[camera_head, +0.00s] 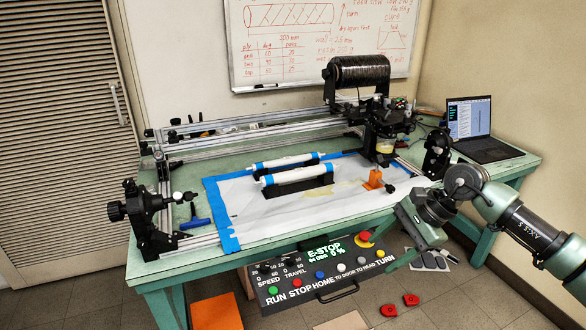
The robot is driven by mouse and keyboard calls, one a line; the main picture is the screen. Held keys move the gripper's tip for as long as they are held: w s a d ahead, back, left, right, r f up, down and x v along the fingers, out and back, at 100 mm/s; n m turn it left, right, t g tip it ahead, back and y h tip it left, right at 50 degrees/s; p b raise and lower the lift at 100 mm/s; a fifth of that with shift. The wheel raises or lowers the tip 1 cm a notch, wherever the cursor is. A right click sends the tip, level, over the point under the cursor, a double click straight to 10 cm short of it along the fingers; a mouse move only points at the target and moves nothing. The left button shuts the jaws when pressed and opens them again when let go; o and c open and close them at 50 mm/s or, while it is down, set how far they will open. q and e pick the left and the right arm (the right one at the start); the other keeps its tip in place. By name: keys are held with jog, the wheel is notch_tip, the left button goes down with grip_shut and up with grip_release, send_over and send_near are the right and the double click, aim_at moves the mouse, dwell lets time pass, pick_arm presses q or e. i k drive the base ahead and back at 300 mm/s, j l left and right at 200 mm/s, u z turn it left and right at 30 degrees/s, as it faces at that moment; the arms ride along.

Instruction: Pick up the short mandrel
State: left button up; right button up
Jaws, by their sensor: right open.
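Two white cylindrical mandrels with blue ends lie side by side on black cradles on the white sheet. The back mandrel (286,160) and the front mandrel (298,174) look close in length, so I cannot tell which is the short one. My right gripper (393,258) is open and empty. It is in front of the table's right part, to the right of and nearer than both mandrels, over the right end of the control panel. My left gripper is not in view.
A winding frame with metal rails (250,130) stands behind the mandrels, with a black spool (358,72) above its carriage. An orange block (375,178) and a laptop (482,130) are to the right. The control panel (318,270) hangs below the table's front edge. The sheet's front is mostly clear.

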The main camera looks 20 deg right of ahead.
aim_at(298, 173)
jog(key=i, duration=1.55)
